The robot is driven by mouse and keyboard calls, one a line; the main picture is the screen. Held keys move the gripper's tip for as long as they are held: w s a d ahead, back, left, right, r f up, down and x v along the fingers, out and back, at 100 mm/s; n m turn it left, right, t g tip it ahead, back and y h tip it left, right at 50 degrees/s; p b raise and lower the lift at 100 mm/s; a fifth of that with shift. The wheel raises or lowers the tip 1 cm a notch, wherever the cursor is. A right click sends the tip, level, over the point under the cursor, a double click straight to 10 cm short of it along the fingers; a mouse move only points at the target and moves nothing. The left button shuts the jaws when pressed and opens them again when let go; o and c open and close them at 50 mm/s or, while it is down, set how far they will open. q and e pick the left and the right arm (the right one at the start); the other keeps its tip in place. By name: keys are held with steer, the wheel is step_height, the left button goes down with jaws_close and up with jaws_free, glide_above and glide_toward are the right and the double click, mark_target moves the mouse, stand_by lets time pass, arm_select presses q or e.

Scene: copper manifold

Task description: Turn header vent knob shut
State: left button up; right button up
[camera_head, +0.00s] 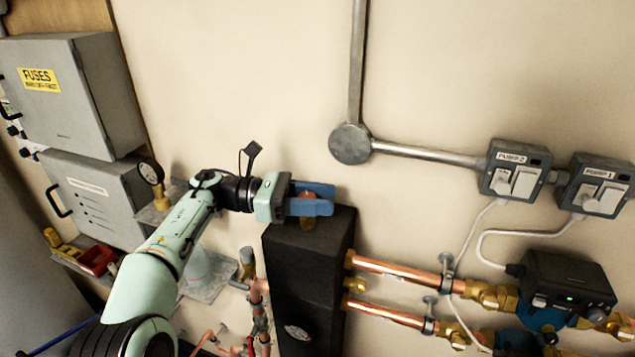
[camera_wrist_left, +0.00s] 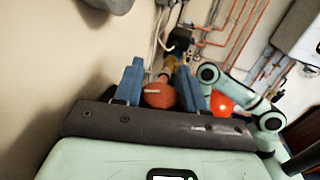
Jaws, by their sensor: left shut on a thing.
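The header is a tall black block (camera_head: 300,275) against the wall in the head view. A brass vent fitting (camera_head: 307,223) stands on its top and carries a small red knob (camera_head: 307,196). My left gripper (camera_head: 318,200) reaches in from the left with its blue fingers shut on the knob. The fingers hide part of the knob. In the left wrist view, the orange-red knob (camera_wrist_left: 160,95) sits between the two blue fingers (camera_wrist_left: 158,78). The knob's turn angle cannot be told. My right gripper is not in view.
Copper pipes (camera_head: 400,267) leave the header to the right, towards a black pump unit (camera_head: 565,285). A pressure gauge (camera_head: 151,172) and grey fuse boxes (camera_head: 75,95) are at left. Bare wall lies above the header.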

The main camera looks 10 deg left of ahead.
arm_select(q)
steer(key=m+g, duration=0.1)
steer(key=m+g+p, duration=0.1)
steer(key=shift+r+g, duration=0.25)
steer(key=shift+g, duration=0.15)
steer(key=shift+f+m+g+p, duration=0.1)
steer(key=shift+m+g+p, duration=0.25)
steer(key=shift+g, duration=0.35)
steer(key=shift+s+d+f+m+g+y, duration=0.1)
steer(key=shift+s+m+g+y, duration=0.3)
steer(key=shift+m+g, duration=0.45)
steer(key=shift+s+f+m+g+y, duration=0.15)
steer(key=shift+m+g+y, duration=0.3)
steer(key=shift+g, duration=0.8)
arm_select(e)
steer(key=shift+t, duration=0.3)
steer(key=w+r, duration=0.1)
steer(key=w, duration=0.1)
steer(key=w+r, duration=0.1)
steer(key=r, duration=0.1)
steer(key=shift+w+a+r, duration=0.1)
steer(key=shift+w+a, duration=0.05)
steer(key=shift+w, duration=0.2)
arm_select(q)
steer(key=o, duration=1)
steer(key=shift+c, duration=0.2)
